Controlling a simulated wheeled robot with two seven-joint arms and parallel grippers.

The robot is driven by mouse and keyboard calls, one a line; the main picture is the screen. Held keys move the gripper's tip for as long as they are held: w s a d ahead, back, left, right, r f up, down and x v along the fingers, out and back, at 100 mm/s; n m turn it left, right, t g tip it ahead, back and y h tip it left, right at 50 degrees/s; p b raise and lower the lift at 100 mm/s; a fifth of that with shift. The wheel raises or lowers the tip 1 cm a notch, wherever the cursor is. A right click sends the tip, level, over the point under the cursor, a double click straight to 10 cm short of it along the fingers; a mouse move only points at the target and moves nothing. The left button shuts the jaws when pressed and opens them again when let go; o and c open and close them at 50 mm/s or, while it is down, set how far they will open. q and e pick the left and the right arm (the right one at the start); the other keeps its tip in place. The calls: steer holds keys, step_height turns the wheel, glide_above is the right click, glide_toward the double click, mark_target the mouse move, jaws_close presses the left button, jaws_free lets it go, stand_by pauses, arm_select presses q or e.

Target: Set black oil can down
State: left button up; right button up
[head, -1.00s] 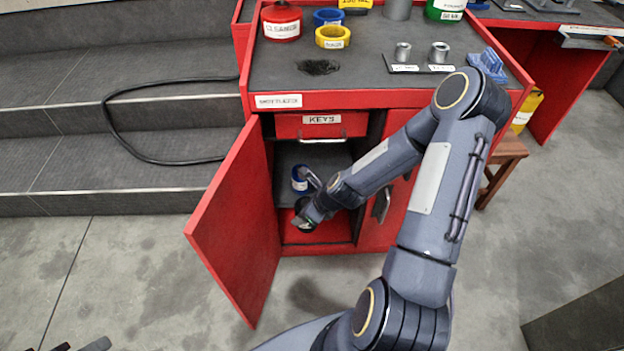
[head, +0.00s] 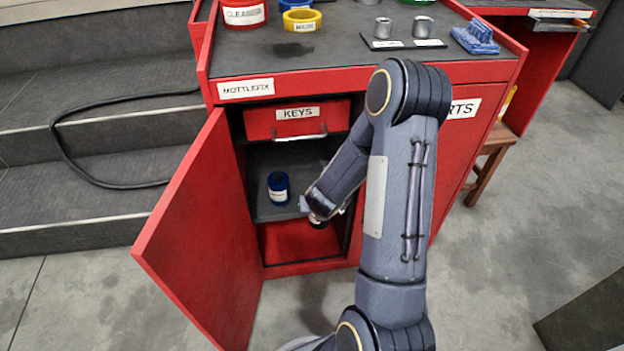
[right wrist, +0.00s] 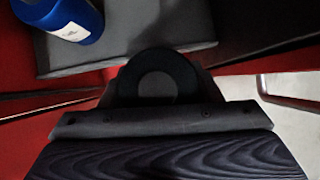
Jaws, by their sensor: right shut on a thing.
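The black oil can (right wrist: 158,66) shows as a dark round shape with a greyer middle in the right wrist view, directly in front of my right gripper (right wrist: 158,95). In the head view only a small dark part of the can (head: 318,224) shows below the right gripper (head: 316,214). The right gripper is shut on it, at the open lower part of the red cabinet (head: 299,244), near the shelf's front edge. I cannot tell whether the can touches any surface. My left gripper is not in view.
A blue can (head: 278,188) with a white label stands on the grey cabinet shelf (head: 262,210), left of my right gripper. The red door (head: 205,235) stands open at the left. A KEYS drawer (head: 296,121) is above the shelf.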

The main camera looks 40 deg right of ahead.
steer(key=w+d, duration=0.1)
steer(key=w, duration=0.1)
steer(key=w+d, duration=0.1)
steer(key=w, duration=0.1)
steer(key=w+d+p, duration=0.1)
steer(key=w+d, duration=0.2)
steer(key=w+d+p, duration=0.1)
steer(key=w, duration=0.1)
steer(key=shift+w+r, duration=0.15)
steer(key=shift+d+f+b, duration=0.15)
steer(key=shift+f+b, duration=0.3)
steer(key=shift+f, duration=0.4)
steer(key=shift+f, duration=0.15)
steer(key=o, duration=1.2)
